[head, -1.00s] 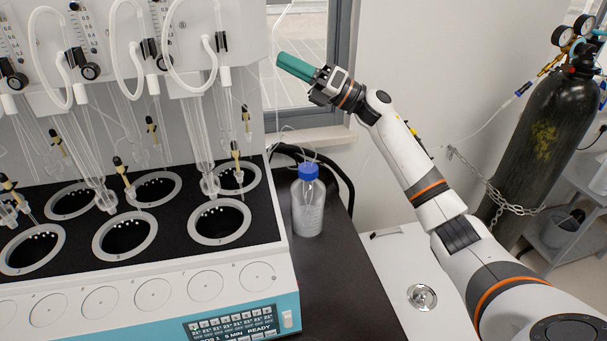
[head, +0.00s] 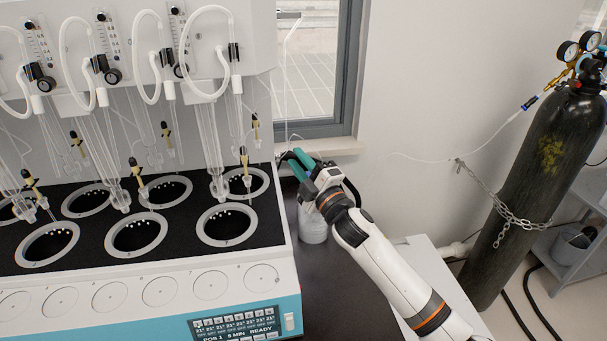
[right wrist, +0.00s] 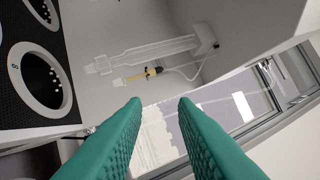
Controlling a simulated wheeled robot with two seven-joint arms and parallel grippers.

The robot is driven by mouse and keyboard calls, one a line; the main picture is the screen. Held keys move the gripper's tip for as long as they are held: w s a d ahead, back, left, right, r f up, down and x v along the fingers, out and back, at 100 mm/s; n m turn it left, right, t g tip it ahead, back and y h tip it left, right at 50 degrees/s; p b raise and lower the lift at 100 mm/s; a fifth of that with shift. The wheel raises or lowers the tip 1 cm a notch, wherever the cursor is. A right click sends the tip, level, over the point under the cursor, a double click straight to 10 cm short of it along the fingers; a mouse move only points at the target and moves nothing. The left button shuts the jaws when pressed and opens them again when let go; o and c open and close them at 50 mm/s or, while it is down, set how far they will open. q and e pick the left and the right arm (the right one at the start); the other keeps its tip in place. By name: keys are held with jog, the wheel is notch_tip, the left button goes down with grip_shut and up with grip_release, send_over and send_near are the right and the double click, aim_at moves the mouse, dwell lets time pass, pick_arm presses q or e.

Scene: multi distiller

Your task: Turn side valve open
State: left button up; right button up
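The distiller (head: 240,277) stands at the left, with glass tubes, black knobs and small yellow-and-black valve pieces. One yellow-and-black piece (head: 244,158) hangs beside the rightmost front tube. A yellow-and-black piece (right wrist: 152,72) also shows in the right wrist view, below a glass tube and ahead of the fingers, apart from them. I cannot tell which part is the side valve. My right gripper (head: 301,164) is open and empty at the distiller's right side, over the bottle in the picture. Its green fingers (right wrist: 160,103) stand apart in the right wrist view. My left gripper is out of view.
A clear bottle (head: 313,228) stands on the dark bench (head: 335,290), its top hidden behind my right gripper. A window (head: 308,75) is behind. A black gas cylinder (head: 540,170) with gauges and a chain stands at the right. A thin hose runs along the wall.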

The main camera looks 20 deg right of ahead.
jog(key=shift+s+f+m+g+h, duration=0.4)
jog(key=shift+s+f+m+h, duration=0.15)
jog(key=shift+f+m, duration=0.35)
